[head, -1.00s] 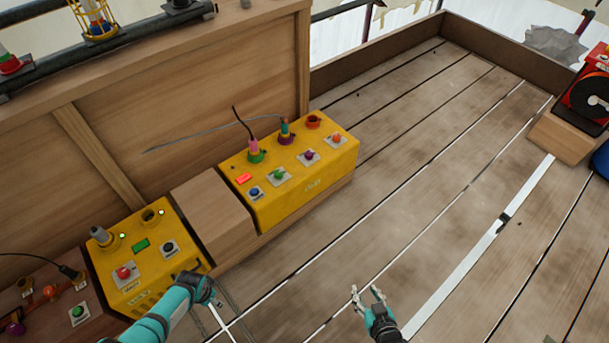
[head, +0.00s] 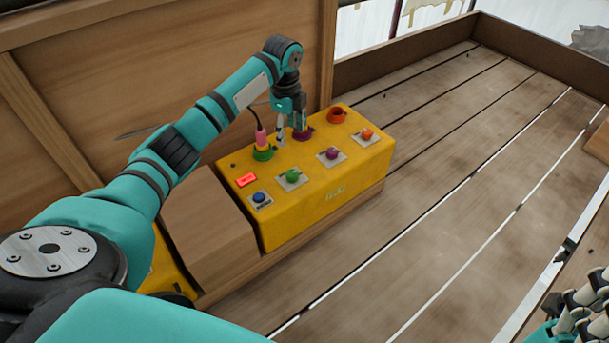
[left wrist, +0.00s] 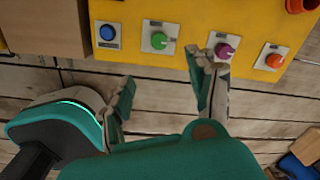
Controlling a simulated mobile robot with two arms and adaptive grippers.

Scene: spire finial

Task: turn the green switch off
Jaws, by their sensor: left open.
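The green switch (head: 292,175) is a round green knob on a pale square plate on top of the yellow box (head: 320,200). It also shows in the left wrist view (left wrist: 159,40), in line with the gap between my fingers. My left gripper (head: 291,138) is over the back of the box, beside the pink plug and in front of the purple socket, behind the green switch in the head view. In the left wrist view its fingers (left wrist: 165,78) are apart and empty. My right gripper (head: 578,315) is partly cut off at the lower right; its finger state is unclear.
Blue (head: 259,198), purple (head: 332,153) and orange-red (head: 367,134) switches sit near the green one. A pink plug (head: 261,137) with a cable stands in a green socket. A red display (head: 246,180) is lit. Wooden wall behind; open plank floor to the right.

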